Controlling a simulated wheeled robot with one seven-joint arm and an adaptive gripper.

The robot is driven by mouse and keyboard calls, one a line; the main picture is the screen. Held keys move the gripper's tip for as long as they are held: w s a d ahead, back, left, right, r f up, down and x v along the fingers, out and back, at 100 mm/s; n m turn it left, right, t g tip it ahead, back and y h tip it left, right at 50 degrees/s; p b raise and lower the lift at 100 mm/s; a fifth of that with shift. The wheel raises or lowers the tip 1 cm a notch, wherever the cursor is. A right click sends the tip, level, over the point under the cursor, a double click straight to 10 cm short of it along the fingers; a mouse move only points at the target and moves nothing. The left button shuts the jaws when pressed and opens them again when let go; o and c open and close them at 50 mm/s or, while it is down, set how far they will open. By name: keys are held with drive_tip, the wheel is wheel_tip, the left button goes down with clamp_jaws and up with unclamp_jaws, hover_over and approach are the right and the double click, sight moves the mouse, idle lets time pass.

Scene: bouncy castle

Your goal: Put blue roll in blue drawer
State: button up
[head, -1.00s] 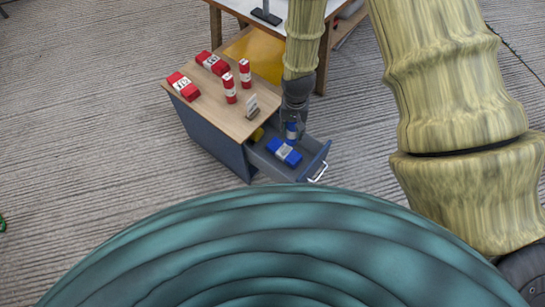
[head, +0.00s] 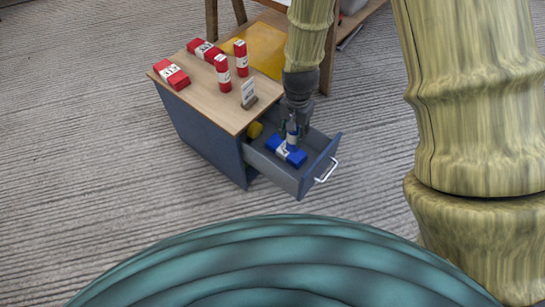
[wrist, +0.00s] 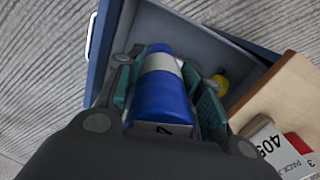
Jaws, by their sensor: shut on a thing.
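My gripper (head: 292,126) is shut on a blue roll with a pale label band, the blue roll (wrist: 161,92) filling the middle of the wrist view between the finger pads.
Several red packs and rolls (head: 172,75) stand and lie on the wooden cabinet top (head: 200,93). A yellow item (head: 254,130) is at the drawer's back. A wooden table (head: 268,19) stands behind.

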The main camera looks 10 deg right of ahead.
sight(292, 145)
drive_tip(key=f+b, duration=0.1)
drive_tip(key=b, duration=0.1)
drive_tip(key=f+m+b, duration=0.1)
drive_tip(key=f+b, duration=0.1)
drive_tip(key=b, duration=0.1)
drive_tip(key=f+m+b, duration=0.1)
drive_tip(key=f+b, duration=0.1)
drive_tip(key=shift+s+a+f+b, duration=0.1)
drive_tip(key=shift+s+a+b, duration=0.15)
drive_tip(key=shift+b, duration=0.15)
drive_tip(key=f+b, duration=0.1)
drive_tip(key=b, duration=0.1)
drive_tip(key=m+b, duration=0.1)
drive_tip(key=b, duration=0.1)
drive_tip(key=shift+s+a+f, duration=0.1)
drive_tip(key=shift+s+f, duration=0.1)
drive_tip(key=shift+f, duration=0.15)
drive_tip(key=shift+s+f+b, duration=0.1)
drive_tip(key=shift+f+b, duration=2.55)
drive_tip(key=shift+f, duration=2.3)
drive_tip(key=shift+f, duration=0.15)
drive_tip(key=o, duration=1.2)
wheel_tip(292, 145, up, 12)
drive_tip(key=p, duration=0.6)
drive_tip(key=shift+p, duration=0.3)
